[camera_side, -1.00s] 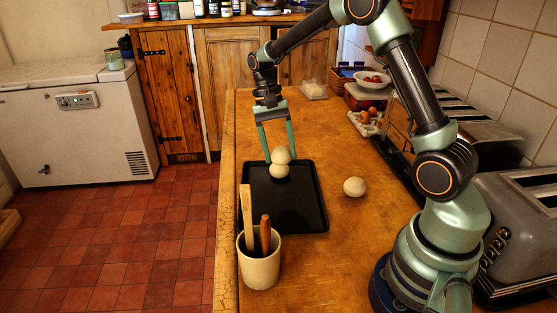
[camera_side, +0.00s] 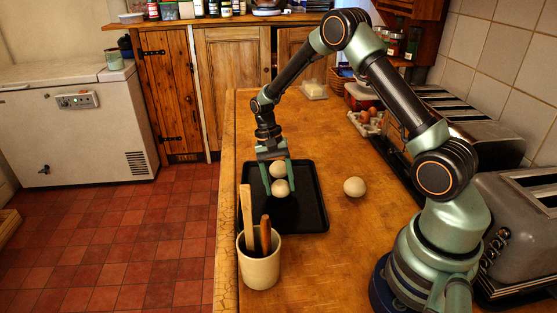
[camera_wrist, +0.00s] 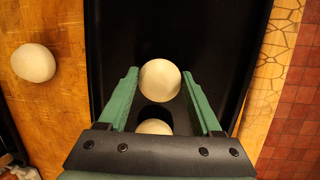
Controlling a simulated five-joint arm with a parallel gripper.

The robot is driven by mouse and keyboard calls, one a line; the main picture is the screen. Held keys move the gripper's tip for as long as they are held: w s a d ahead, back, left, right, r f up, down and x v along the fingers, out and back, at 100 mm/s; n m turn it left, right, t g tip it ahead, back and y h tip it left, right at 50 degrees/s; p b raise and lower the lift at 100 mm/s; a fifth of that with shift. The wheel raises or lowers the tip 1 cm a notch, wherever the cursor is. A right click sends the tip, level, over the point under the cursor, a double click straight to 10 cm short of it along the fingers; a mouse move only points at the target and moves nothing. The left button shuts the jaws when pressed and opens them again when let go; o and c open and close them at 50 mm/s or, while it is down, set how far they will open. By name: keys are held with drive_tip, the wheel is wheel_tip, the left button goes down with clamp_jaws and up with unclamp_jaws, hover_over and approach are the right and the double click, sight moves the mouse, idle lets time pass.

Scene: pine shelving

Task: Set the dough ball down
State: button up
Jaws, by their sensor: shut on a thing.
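My gripper (camera_side: 280,190) points down over the black tray (camera_side: 307,212). Its green fingers are shut on a pale round dough ball (camera_side: 280,188), which also shows between the fingertips in the wrist view (camera_wrist: 160,80). The held ball is low over the tray; I cannot tell if it touches the surface. A second dough ball (camera_side: 279,169) sits on the tray just behind it, partly hidden by the gripper in the wrist view (camera_wrist: 154,127). A third dough ball (camera_side: 354,187) lies on the wooden counter right of the tray.
A cream pot (camera_side: 260,262) with wooden utensils stands at the tray's near left corner. Toasters (camera_side: 520,215) line the right wall. The tray's near part is clear.

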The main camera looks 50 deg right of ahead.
drive_tip(key=shift+f, duration=0.1)
drive_tip(key=o, duration=0.8)
drive_tip(key=shift+o, duration=0.2)
drive_tip(key=a+v, duration=0.1)
drive_tip(key=v, duration=1.1)
drive_tip(key=s+a+r+n+t, duration=0.2)
drive_tip(key=r, duration=0.3)
drive_tip(key=s+a+r+n+t, duration=0.2)
drive_tip(key=s+r, duration=0.1)
drive_tip(key=r, duration=0.2)
drive_tip(key=s+a+r+n+t, duration=0.2)
drive_tip(key=s+a+n+t, duration=0.2)
drive_tip(key=s, duration=0.5)
drive_tip(key=shift+s+a+n+t+h, duration=0.15)
drive_tip(key=shift+s+n+t+h, duration=0.3)
drive_tip(key=shift+n, duration=0.65)
drive_tip(key=shift+w+r, duration=0.1)
drive_tip(key=shift+r, duration=0.1)
